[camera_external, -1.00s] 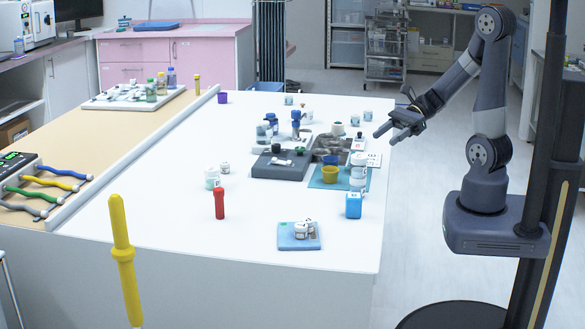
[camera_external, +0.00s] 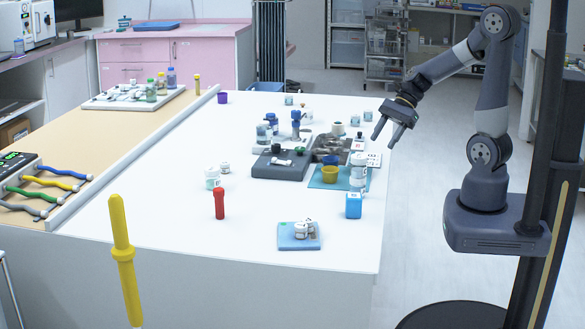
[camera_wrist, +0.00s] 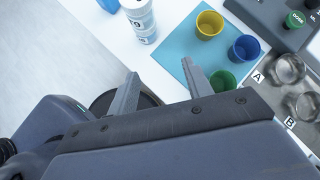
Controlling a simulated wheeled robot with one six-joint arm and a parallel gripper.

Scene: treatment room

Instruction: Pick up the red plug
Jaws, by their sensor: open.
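The red plug (camera_external: 219,203) stands upright on the white table, left of the middle in the external view. It is a short cylinder with a slightly wider top. My gripper (camera_external: 384,140) hangs above the table's right edge with its fingers pointing down, far to the right of the plug and apart from it. The fingers are spread and hold nothing; in the wrist view my gripper (camera_wrist: 160,88) also shows an empty gap. The red plug is not in the wrist view.
A dark grey block (camera_external: 280,165), a blue box (camera_external: 353,205) and a light-blue pad (camera_external: 298,244) stand around. A white bottle (camera_external: 212,177) is just behind the plug. Table front is mostly clear.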

